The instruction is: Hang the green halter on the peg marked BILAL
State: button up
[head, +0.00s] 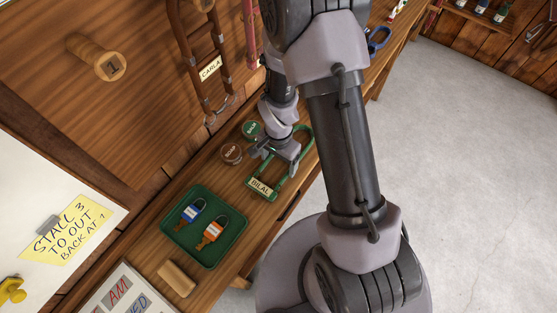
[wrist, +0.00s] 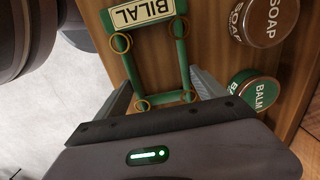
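The green halter (head: 306,148) lies on the wooden bench in the head view, partly hidden by my arm. It has brass rings and a cream tag reading BILAL (head: 261,188). In the wrist view the green halter (wrist: 182,55) lies flat, with the tag at the top. My gripper (wrist: 163,88) is open, its fingers apart on either side of the halter's near end; contact is not clear. In the head view my gripper (head: 277,153) is over the halter. A wooden peg (head: 97,58) marked 1 sticks out of the board at upper left. No peg marked BILAL shows.
A brown halter tagged CARLA (head: 205,68) hangs on the board. SOAP (head: 231,153) and BALM (head: 252,130) tins stand close beside the gripper. A green tray (head: 181,239) holds blue and orange padlocks. A wooden block (head: 176,279) lies nearer. Open floor is right.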

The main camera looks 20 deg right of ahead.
jog(key=shift+o, duration=1.3)
jog(key=shift+r, duration=0.1)
